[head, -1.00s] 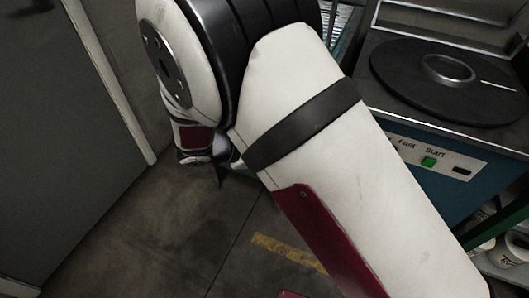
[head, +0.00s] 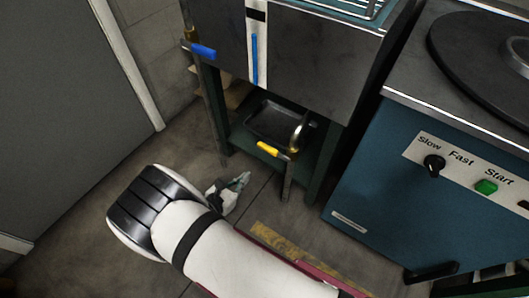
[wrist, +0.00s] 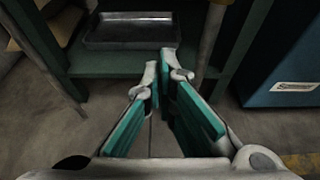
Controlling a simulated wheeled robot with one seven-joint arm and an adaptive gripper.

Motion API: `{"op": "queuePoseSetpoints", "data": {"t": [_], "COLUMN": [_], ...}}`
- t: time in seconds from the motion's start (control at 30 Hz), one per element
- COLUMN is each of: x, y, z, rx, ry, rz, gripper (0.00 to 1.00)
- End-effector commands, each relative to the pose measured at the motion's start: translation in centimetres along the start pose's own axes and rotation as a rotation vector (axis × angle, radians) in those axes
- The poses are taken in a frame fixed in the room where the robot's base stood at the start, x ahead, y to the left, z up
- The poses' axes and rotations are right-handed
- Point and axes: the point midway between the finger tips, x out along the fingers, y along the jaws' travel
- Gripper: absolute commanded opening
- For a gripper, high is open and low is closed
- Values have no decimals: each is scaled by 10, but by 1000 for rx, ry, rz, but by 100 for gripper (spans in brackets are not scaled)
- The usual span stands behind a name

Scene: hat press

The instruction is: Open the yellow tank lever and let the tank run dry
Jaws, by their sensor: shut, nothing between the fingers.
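The grey metal tank (head: 310,65) sits on a green stand in the head view. A white gauge strip on its front shows a blue column (head: 254,58). The yellow lever (head: 268,149) sticks out to the left from the lower end of a pipe (head: 299,132) below the tank. My gripper (head: 243,179) is shut and empty, low over the floor, in front of and below the yellow lever and apart from it. In the wrist view my gripper (wrist: 163,66) points toward the stand's lower shelf. I cannot make out the yellow lever there.
A dark tray (head: 262,124) sits on the lower shelf, also in the wrist view (wrist: 130,42). A blue lever (head: 203,51) is at the tank's left. A blue machine (head: 385,190) with a knob and green button stands right. Floor in front is open.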

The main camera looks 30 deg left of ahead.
Motion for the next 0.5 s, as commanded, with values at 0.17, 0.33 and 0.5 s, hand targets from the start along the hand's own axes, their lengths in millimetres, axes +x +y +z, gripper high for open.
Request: {"op": "queuePoseSetpoints", "data": {"t": [0.17,0.33,0.5], "x": [0,3,22], "y": [0,0,0], "z": [1,1,0], "rx": [1,2,2], "ry": [0,0,0], "rz": [0,-1,-3], "gripper": [0,0,0]}}
